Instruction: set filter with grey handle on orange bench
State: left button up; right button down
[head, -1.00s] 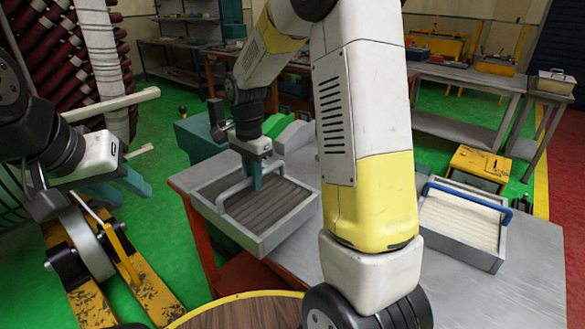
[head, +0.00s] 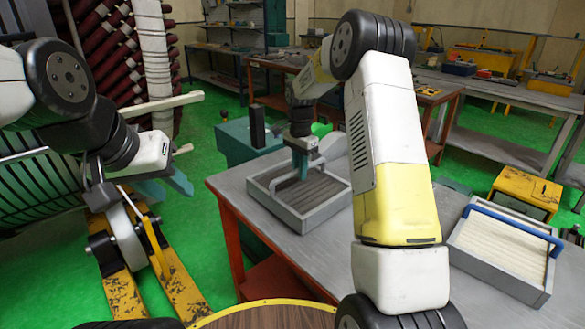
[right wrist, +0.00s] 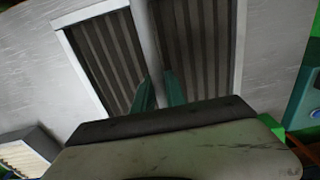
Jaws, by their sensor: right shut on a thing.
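The filter with the grey handle (head: 318,208) is a grey tray-like frame with dark pleats, at the back left of the near grey-topped bench (head: 390,258). I cannot tell whether it touches the top. My right gripper (head: 302,176) points down and is shut on its handle. In the right wrist view the teal fingers (right wrist: 160,92) close around the grey handle bar (right wrist: 146,40) over the dark pleats. My left gripper (head: 168,190) is open and empty, over the floor at the left. A bench with orange-red legs and a cluttered top (head: 428,97) stands behind.
A filter with a blue handle (head: 500,250) and pale pleats lies at the bench's right. A yellow stool (head: 525,192) stands behind it. A yellow pallet jack (head: 172,268) is at left. Teal equipment (head: 240,143) stands behind the bench. Green floor (head: 225,105) is clear further back.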

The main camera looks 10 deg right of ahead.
jog(key=shift+f, duration=0.55)
jog(key=shift+f, duration=0.1)
jog(key=c, duration=1.4)
grip_release()
jog(key=shift+o, duration=0.2)
